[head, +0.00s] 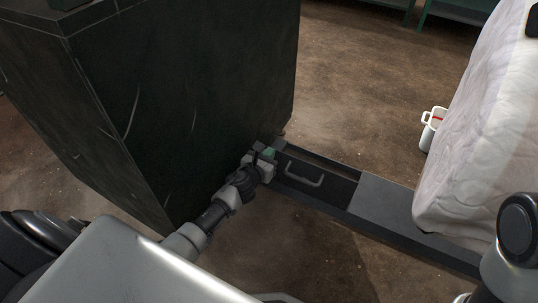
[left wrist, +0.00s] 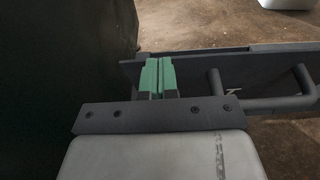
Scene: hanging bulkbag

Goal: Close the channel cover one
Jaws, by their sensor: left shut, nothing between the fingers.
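The channel is a long, low dark grey beam on the floor in the head view (head: 385,207), running from the dark cabinet to the right. A darker cover section (head: 325,188) with a grey bar handle (head: 303,175) lies at its left end, with a narrow dark gap along its far side. My left gripper (head: 268,152) is at the channel's left end, left of the handle and not around it. In the left wrist view its green fingertips (left wrist: 158,75) are together and empty, close by the cover plate (left wrist: 210,68); contact is unclear. The handle (left wrist: 258,103) shows right of them.
A large dark cabinet (head: 190,90) stands close to the left of my left arm. A white bulk bag (head: 485,120) hangs over the channel's right part. A white bucket (head: 433,130) stands on the floor behind. The brown floor beyond the channel is open.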

